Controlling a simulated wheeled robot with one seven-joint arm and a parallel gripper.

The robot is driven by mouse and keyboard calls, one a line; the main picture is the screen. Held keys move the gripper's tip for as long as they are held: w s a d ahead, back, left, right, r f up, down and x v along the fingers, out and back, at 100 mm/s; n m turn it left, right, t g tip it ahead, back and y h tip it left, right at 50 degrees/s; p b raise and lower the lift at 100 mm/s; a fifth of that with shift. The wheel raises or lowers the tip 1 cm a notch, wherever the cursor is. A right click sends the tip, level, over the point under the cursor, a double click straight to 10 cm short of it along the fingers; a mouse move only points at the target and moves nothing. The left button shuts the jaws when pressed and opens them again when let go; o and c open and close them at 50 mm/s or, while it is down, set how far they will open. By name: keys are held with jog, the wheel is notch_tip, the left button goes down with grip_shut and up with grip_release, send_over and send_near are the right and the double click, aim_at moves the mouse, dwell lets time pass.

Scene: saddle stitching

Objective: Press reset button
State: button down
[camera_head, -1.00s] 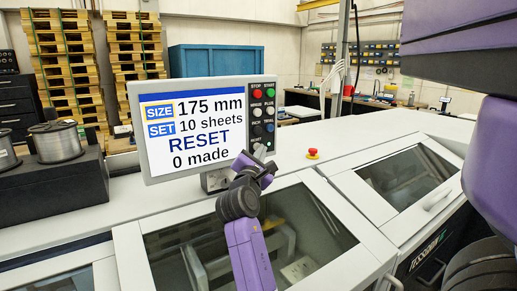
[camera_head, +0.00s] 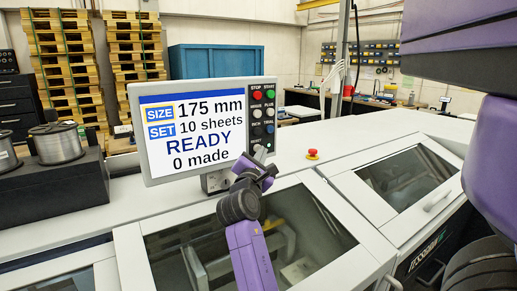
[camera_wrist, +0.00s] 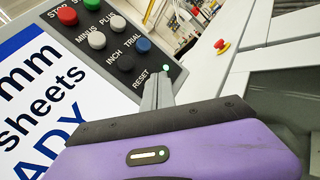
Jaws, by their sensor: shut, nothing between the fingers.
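The control panel (camera_head: 263,118) is a dark strip at the right of the screen (camera_head: 195,130), which reads 175 mm, 10 sheets, READY, 0 made. In the wrist view, the RESET label (camera_wrist: 141,78) sits at the strip's lower end, next to a small lit green-white spot (camera_wrist: 166,67). The reset button itself is hidden behind my fingers. My gripper (camera_head: 261,152) is shut and empty, its tips at the strip's lower end; they also show in the wrist view (camera_wrist: 159,82). I cannot tell whether they touch the button.
Close above the fingers are the blue TRIAL button (camera_wrist: 143,45) and the black INCH button (camera_wrist: 126,62). A red emergency knob (camera_head: 312,154) stands on the machine top to the right. Wire spools (camera_head: 58,142) sit at the left.

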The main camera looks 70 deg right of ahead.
jog(key=shift+s+a, duration=0.35)
jog(key=shift+s, duration=0.05)
jog(key=s+a+p, duration=0.1)
jog(key=s, duration=0.1)
jog(key=s+a+p, duration=0.1)
jog(key=s+a, duration=0.1)
jog(key=shift+a+p, duration=0.1)
jog(key=shift+p, duration=0.2)
dwell(1.1)
